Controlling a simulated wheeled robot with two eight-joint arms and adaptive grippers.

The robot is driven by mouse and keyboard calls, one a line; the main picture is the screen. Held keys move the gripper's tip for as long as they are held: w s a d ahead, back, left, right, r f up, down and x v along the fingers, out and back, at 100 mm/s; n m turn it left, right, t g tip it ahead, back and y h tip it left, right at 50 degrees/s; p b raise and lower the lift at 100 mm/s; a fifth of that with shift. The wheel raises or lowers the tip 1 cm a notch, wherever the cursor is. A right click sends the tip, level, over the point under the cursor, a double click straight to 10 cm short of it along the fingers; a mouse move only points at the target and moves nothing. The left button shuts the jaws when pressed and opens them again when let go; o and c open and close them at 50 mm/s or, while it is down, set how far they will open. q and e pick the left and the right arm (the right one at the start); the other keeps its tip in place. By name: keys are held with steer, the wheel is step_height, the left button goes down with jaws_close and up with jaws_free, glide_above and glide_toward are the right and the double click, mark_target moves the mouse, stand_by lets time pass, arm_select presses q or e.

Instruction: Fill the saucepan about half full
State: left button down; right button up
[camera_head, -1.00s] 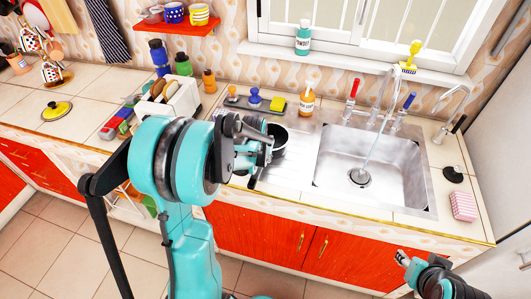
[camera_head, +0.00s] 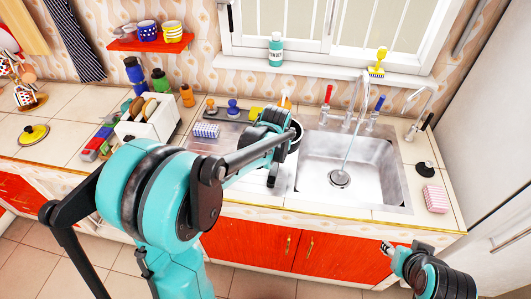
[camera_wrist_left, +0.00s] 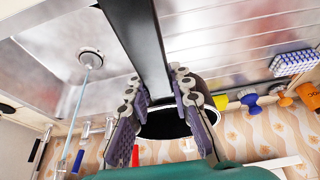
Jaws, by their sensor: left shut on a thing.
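The dark saucepan (camera_wrist_left: 166,126) shows between my fingers in the left wrist view. Its long black handle (camera_wrist_left: 135,35) runs between the fingers of my left gripper (camera_wrist_left: 155,82), which is shut on it. In the head view my left gripper (camera_head: 272,128) is beside the sink's left edge and hides much of the pan (camera_head: 297,138). A water stream (camera_head: 349,143) runs from the tap (camera_head: 357,100) into the sink (camera_head: 385,185), right of the pan. The water level in the pan cannot be seen. My right gripper (camera_head: 388,248) hangs low in front of the cabinets, its opening unclear.
A checkered sponge (camera_head: 206,130) lies on the drainboard at left. A white rack (camera_head: 150,120) stands farther left. Red (camera_head: 327,95) and blue (camera_head: 377,105) tap handles flank the tap. A pink sponge (camera_head: 436,199) sits right of the sink. The basin is empty apart from the stream.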

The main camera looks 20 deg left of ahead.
arm_select(q)
steer(key=s+d+f+m+h+p, duration=0.1)
steer(key=s+d+m, duration=0.3)
steer(key=d, duration=0.6)
steer(key=s+d+m+h+p, duration=0.15)
steer(key=s+d, duration=0.35)
steer(key=d, duration=0.5)
steer(key=w+f+b, duration=0.3)
steer(key=w, duration=1.7)
steer(key=shift+s, duration=0.1)
stand_by(2.5)
steer(key=s+r+p, duration=0.1)
steer(key=s+r, duration=0.1)
steer(key=s, duration=0.7)
steer(key=s+r+p, duration=0.2)
steer(key=s+r, duration=0.1)
steer(key=s, duration=0.6)
stand_by(0.9)
